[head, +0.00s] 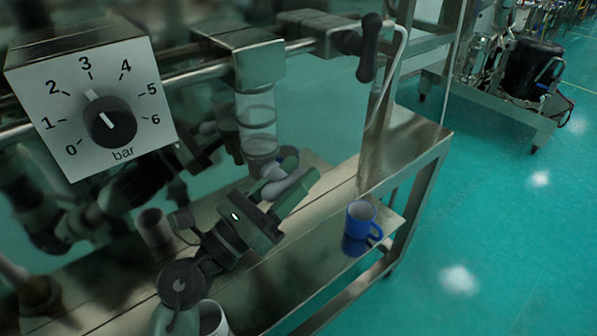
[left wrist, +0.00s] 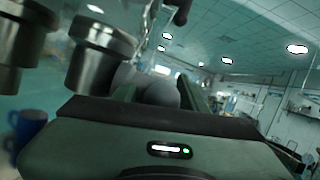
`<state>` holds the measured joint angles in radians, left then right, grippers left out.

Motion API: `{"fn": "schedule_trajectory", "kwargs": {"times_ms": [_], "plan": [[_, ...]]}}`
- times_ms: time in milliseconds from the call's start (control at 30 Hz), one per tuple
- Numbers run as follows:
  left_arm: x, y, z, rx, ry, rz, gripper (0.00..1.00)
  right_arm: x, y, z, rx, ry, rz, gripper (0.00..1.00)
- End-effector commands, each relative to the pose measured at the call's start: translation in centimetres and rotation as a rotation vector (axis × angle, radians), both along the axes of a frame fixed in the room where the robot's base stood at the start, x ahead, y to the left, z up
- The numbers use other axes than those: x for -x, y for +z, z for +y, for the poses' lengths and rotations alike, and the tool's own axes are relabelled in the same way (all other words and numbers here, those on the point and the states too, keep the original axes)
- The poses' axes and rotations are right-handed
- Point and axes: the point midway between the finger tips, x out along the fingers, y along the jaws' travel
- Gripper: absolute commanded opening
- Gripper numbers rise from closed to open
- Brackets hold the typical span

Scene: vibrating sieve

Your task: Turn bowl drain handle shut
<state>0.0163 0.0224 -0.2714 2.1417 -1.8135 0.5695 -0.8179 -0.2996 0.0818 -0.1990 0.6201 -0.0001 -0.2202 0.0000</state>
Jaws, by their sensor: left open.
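My left gripper (head: 300,172) reaches up and right from the bottom of the head view, with its green fingers apart. A grey rounded, lever-like piece (head: 284,186), which may be the bowl drain handle, lies between or just beside the fingers, below a clear vertical tube (head: 257,125). Contact cannot be told. In the left wrist view a grey rounded form (left wrist: 152,88) shows just beyond the gripper body. The gripper hides part of the piece, so its turn angle is unclear. My right gripper is out of view.
A dial marked in bar (head: 110,122) stands at upper left. A black valve handle (head: 369,48) hangs from the upper pipe. A blue mug (head: 361,219) stands on the steel bench ledge, right of the gripper. Open green floor (head: 490,215) lies to the right.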

Motion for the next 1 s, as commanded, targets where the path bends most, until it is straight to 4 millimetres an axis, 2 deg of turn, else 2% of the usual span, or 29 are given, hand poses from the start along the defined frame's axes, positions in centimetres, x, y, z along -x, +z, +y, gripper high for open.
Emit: {"fn": "schedule_trajectory", "kwargs": {"times_ms": [100, 400, 1000], "plan": [[1.3, -1.3, 1.6, -0.004, 0.001, 0.001, 0.42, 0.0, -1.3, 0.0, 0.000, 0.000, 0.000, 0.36], [3.8, -2.4, 4.6, -0.002, 0.001, 0.000, 0.42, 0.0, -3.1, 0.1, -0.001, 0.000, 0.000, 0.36], [4.0, -2.4, 4.8, 0.005, -0.005, 0.005, 0.42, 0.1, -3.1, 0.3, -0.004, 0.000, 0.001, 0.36]]}}
